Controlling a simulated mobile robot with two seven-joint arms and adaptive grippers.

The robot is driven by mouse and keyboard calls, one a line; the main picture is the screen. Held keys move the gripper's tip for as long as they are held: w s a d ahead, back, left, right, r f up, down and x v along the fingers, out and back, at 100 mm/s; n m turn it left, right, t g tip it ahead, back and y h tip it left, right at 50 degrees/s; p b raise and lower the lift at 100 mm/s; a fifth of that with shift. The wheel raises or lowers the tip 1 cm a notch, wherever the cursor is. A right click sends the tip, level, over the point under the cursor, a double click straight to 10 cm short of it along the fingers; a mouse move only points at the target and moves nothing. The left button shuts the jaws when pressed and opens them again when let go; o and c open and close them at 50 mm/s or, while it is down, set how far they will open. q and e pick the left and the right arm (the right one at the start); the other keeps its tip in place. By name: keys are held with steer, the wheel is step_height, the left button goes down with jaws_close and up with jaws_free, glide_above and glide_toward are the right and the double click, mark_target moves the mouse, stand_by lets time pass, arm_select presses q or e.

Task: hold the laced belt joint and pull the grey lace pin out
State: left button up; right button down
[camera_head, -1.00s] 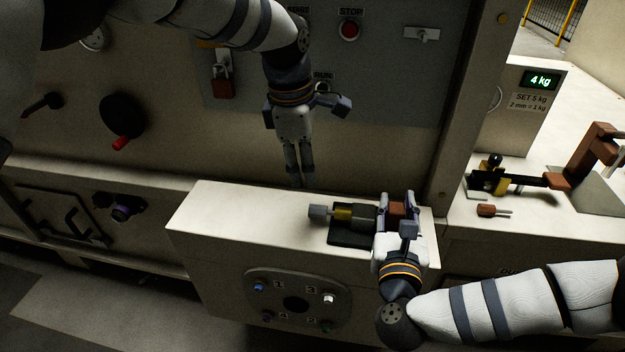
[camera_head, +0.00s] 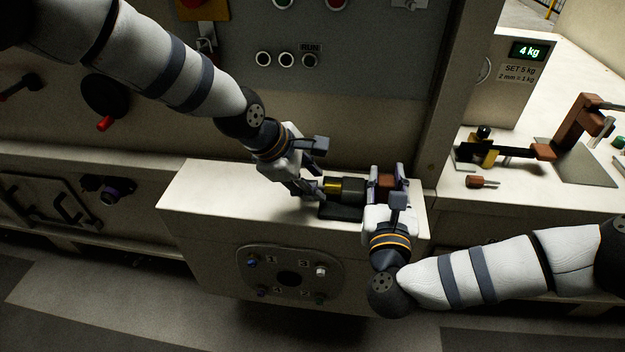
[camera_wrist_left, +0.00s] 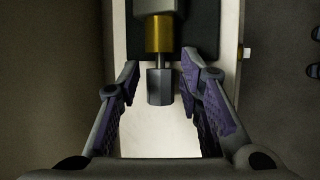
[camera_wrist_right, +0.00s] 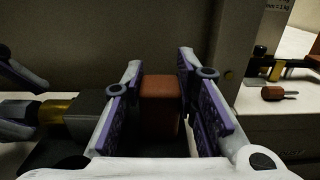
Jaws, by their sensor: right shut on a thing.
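The laced belt joint (camera_head: 352,190) lies on a dark pad (camera_head: 340,212) on the white ledge, with a grey body, a brass collar (camera_wrist_left: 159,34) and a red-brown block (camera_wrist_right: 160,92) at its right end. The grey lace pin (camera_wrist_left: 160,88) sticks out of the collar, its faceted head towards my left wrist. My left gripper (camera_head: 314,189) is open, its fingers on both sides of the pin head with gaps showing. In the head view that gripper mostly hides the head. My right gripper (camera_head: 386,170) is shut on the red-brown block.
A plate with numbered coloured bolts (camera_head: 290,277) is on the ledge's front. A small brown-handled tool (camera_head: 478,182) and a black-and-yellow clamp device (camera_head: 490,150) are on the right bench. The ledge's left part is clear.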

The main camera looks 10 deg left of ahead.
arm_select(q)
steer(key=shift+w+d+f, duration=0.2)
steer(key=shift+d+f, duration=0.05)
steer(key=shift+f, duration=0.25)
jaws_close()
steer(key=shift+c, duration=2.3)
jaws_free()
jaws_close()
steer(key=shift+a, duration=0.15)
steer(key=shift+a, duration=1.35)
